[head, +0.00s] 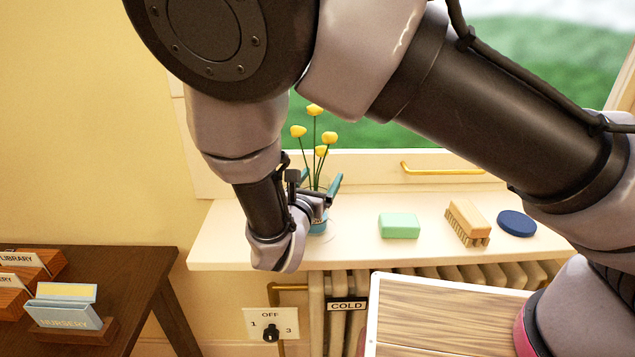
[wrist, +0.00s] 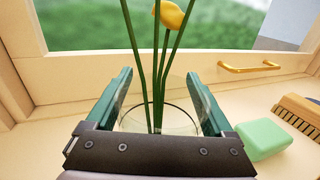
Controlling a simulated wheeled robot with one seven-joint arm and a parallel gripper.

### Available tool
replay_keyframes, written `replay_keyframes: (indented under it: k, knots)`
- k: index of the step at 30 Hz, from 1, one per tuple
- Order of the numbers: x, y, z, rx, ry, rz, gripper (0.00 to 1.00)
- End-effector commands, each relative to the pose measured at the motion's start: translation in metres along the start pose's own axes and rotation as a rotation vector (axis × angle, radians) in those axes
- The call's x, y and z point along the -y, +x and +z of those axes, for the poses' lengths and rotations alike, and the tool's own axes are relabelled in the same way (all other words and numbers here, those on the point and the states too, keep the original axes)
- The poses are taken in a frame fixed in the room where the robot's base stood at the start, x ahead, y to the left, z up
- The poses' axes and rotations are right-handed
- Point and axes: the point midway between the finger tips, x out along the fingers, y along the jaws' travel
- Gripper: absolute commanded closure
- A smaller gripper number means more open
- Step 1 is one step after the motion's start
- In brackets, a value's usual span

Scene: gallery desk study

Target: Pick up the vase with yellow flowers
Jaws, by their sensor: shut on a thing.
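The vase (head: 319,226) with yellow flowers (head: 328,137) stands upright on the windowsill, partly hidden behind my gripper in the head view. Its clear glass rim (wrist: 181,112) and green stems (wrist: 157,70) show in the wrist view, with one yellow bloom in frame. My gripper (head: 322,184) is at the vase, its two teal fingers on either side of the glass. In the wrist view my gripper (wrist: 160,98) is shut on the vase. The lower part of the vase is hidden there by the gripper body.
A green block (head: 399,225), a wooden brush (head: 467,222) and a blue disc (head: 517,223) lie on the sill (head: 360,255) to the right. The window frame and its brass handle (head: 442,171) are behind. A radiator is below; a dark desk (head: 150,262) stands left.

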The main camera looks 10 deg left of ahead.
Motion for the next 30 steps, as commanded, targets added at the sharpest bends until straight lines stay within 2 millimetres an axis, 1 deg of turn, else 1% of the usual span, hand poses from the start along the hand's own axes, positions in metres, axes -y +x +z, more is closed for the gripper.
replay_keyframes:
  k: [5,8,12,15,18,22,30]
  knots:
    - [-0.001,0.000,0.017,0.001,0.005,0.000,1.00]
    - [-0.001,0.000,0.035,0.000,0.006,0.000,1.00]
    - [-0.001,0.000,0.064,0.000,0.008,0.000,1.00]
    - [0.000,0.000,0.080,0.000,0.006,0.000,1.00]
    - [0.000,0.000,0.091,0.001,0.004,-0.001,1.00]
    - [0.000,0.000,0.098,0.001,0.003,-0.001,1.00]
    - [0.000,0.000,0.099,0.001,0.002,-0.001,1.00]
